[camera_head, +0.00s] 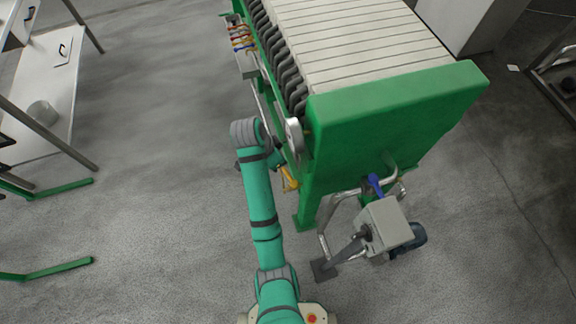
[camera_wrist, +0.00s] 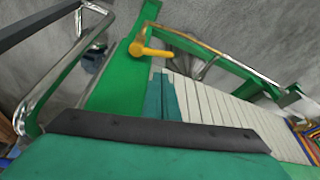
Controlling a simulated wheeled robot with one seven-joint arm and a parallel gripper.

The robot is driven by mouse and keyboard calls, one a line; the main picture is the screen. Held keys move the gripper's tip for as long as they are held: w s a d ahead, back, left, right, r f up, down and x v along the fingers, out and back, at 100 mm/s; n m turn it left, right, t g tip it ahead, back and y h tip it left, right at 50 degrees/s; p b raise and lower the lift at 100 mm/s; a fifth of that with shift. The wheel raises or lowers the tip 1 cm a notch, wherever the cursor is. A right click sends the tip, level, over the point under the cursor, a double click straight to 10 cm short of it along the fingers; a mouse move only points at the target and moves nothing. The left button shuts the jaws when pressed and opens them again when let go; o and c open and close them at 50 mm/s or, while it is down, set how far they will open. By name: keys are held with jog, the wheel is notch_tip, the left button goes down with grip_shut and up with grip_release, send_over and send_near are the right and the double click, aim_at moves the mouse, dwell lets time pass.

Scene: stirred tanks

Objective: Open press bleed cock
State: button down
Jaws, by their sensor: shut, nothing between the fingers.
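The press (camera_head: 390,120) is a green frame with a row of pale plates. A yellow lever (camera_head: 289,178) sits low on its left side, by the near end, partly hidden. In the wrist view the yellow lever (camera_wrist: 150,51) has a round hub and points right across the green frame. No label shows whether it is the bleed cock. My gripper (camera_wrist: 160,77) is shut and empty, its teal fingertips just below the lever in the picture; I cannot tell the gap in depth. In the head view my wrist largely hides the gripper, left of the lever.
A blue handle (camera_head: 376,184) sits on bent pipework beside a grey box with a motor (camera_head: 390,228) at the press's near end. Several coloured valve handles (camera_head: 242,39) line the far left side. A bench (camera_head: 50,90) stands at left. The floor between is clear.

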aim_at(288, 175)
jog(key=x, duration=1)
jog(key=shift+w+d+r, duration=0.1)
jog(key=shift+d, duration=0.1)
